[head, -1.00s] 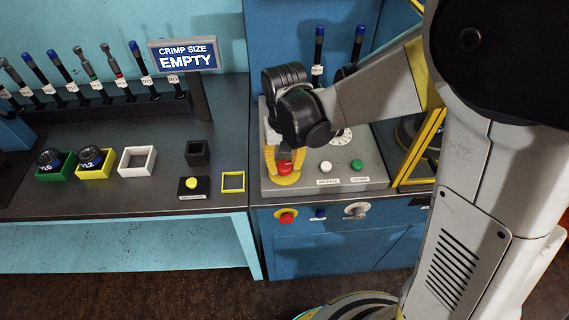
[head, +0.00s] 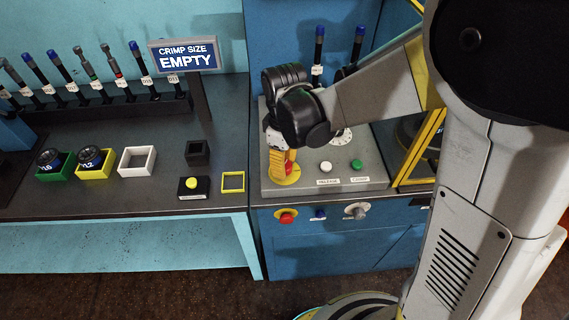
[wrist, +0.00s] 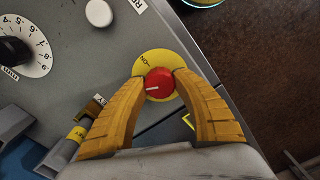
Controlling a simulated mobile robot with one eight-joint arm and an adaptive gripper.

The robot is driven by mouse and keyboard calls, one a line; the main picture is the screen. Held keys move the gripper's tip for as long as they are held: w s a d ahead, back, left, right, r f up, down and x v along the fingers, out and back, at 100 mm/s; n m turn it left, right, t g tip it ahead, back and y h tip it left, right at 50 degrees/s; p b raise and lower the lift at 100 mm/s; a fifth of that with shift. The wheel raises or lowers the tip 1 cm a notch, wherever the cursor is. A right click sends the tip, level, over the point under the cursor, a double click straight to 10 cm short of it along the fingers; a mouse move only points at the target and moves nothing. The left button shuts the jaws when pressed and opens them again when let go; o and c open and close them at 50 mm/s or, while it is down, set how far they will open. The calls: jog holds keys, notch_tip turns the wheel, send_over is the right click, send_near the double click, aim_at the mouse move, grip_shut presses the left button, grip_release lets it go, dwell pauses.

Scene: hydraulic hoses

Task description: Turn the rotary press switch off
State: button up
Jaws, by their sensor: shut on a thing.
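The rotary press switch is a red round knob (wrist: 159,86) on a yellow disc (wrist: 150,58), on top of a grey control box. A white mark on the knob points left in the wrist view, and small lettering that looks like ON, upside down, is on the disc above it. My gripper (wrist: 160,80) is shut on the knob, with an orange finger on its left and right. In the head view, my gripper (head: 284,166) reaches down onto the disc (head: 287,181), and one finger hides most of the red knob (head: 291,168).
A white button (head: 326,167) and a green button (head: 356,165) sit right of the switch on the grey box (head: 310,184). A white numbered dial (wrist: 25,45) is behind. Another red knob (head: 287,216) is on the blue front below. A yellow button box (head: 192,184) stands left.

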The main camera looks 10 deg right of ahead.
jog(key=n, duration=0.5)
jog(key=shift+n, duration=0.3)
dwell(0.4)
jog(key=o, duration=1.2)
notch_tip(320, 180, up, 12)
